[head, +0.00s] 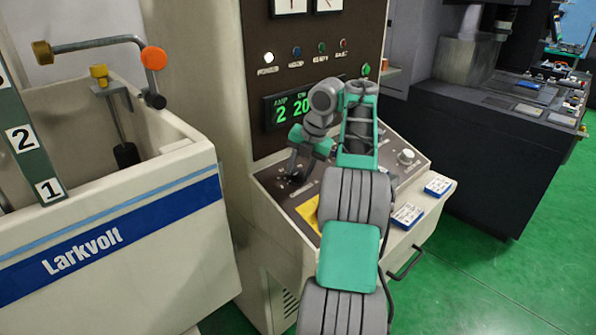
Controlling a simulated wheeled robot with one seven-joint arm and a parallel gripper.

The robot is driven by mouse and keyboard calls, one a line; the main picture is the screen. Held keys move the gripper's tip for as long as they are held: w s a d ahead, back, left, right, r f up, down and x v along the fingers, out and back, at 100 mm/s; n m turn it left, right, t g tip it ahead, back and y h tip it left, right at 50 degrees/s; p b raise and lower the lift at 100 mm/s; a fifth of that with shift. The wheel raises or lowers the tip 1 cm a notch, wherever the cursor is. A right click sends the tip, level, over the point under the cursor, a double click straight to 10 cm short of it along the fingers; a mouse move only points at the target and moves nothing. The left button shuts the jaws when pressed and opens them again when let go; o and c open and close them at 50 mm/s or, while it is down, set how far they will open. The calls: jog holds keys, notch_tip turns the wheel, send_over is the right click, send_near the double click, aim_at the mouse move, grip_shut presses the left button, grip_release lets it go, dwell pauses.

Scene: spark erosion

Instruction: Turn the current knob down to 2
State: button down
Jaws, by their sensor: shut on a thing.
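My gripper (295,172) points down at the left part of the sloped control panel (396,181). It is shut on a small dark knob, taken to be the current knob, which the fingers mostly hide. The knob's pointer and scale cannot be made out. The display (287,107) above the panel shows a green 2 under AMP. A second number beside it begins with 20 and is partly covered by my arm.
Another knob (406,157) sits at the panel's right. A yellow patch (308,213) is left of my arm. The white Larkvolt tank (110,240) stands at the left; green floor is open at right.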

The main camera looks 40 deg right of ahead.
jog(key=shift+f, duration=0.1)
jog(key=c, duration=0.9)
grip_release()
jog(key=shift+s, duration=0.1)
jog(key=shift+r, duration=0.3)
jog(key=p+v, duration=0.6)
jog(key=v, duration=0.1)
jog(key=shift+s+r, duration=0.15)
jog(key=shift+s, duration=0.05)
